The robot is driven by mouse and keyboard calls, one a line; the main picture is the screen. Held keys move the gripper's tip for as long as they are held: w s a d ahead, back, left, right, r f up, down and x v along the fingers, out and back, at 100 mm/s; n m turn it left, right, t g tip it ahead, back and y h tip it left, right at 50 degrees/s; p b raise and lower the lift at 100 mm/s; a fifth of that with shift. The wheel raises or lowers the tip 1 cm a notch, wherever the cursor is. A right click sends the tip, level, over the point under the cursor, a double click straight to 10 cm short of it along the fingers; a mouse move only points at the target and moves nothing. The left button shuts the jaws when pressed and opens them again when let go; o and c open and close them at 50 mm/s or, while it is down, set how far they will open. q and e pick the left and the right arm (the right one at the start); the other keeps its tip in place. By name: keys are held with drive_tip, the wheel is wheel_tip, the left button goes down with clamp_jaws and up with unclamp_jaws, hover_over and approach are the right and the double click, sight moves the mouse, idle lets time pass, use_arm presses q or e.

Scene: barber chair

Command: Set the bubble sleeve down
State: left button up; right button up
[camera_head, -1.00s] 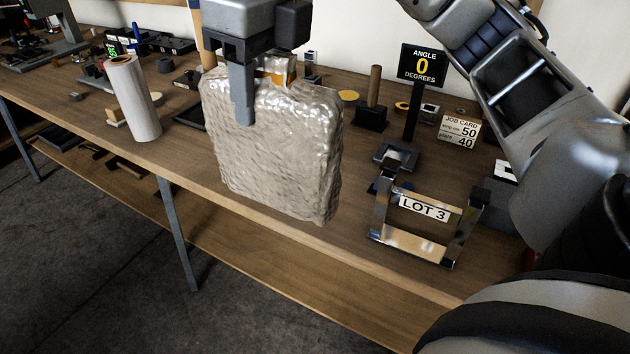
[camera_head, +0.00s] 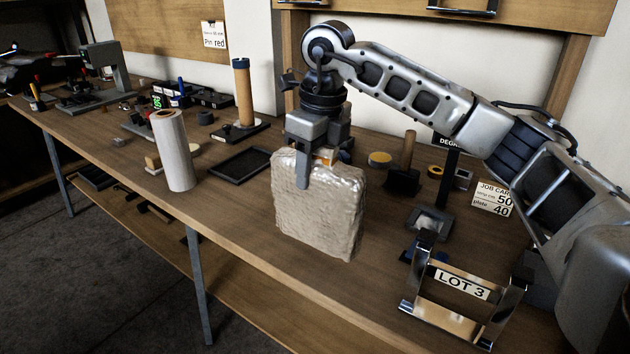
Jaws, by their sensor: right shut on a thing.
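The bubble sleeve (camera_head: 322,218) is a pale, crinkled, shiny pouch, upright, near the front edge of the wooden workbench (camera_head: 240,228). My right gripper (camera_head: 304,172) comes down on it from above and is shut on its top edge, one finger lying over the near face. Something orange and white shows at the sleeve's top beside the finger. I cannot tell whether the sleeve's bottom touches the bench. My left gripper is not in view.
A chrome frame marked LOT 3 (camera_head: 462,284) stands right of the sleeve. A white roll (camera_head: 174,150) and a black tray (camera_head: 240,167) are to the left. A wooden-handled tool (camera_head: 405,170) stands behind right. Bare bench lies between roll and sleeve.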

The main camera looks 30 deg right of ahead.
drive_tip(key=shift+w+d+f, duration=0.1)
drive_tip(key=shift+f, duration=0.8)
drive_tip(key=shift+w+d+f, duration=0.1)
drive_tip(key=shift+f, duration=0.95)
drive_tip(key=o, duration=1.2)
drive_tip(key=shift+r, duration=0.65)
drive_tip(key=r, duration=0.3)
drive_tip(key=s+r, duration=0.1)
drive_tip(key=r, duration=0.7)
drive_tip(key=shift+s+d, duration=0.15)
drive_tip(key=shift+d, duration=0.1)
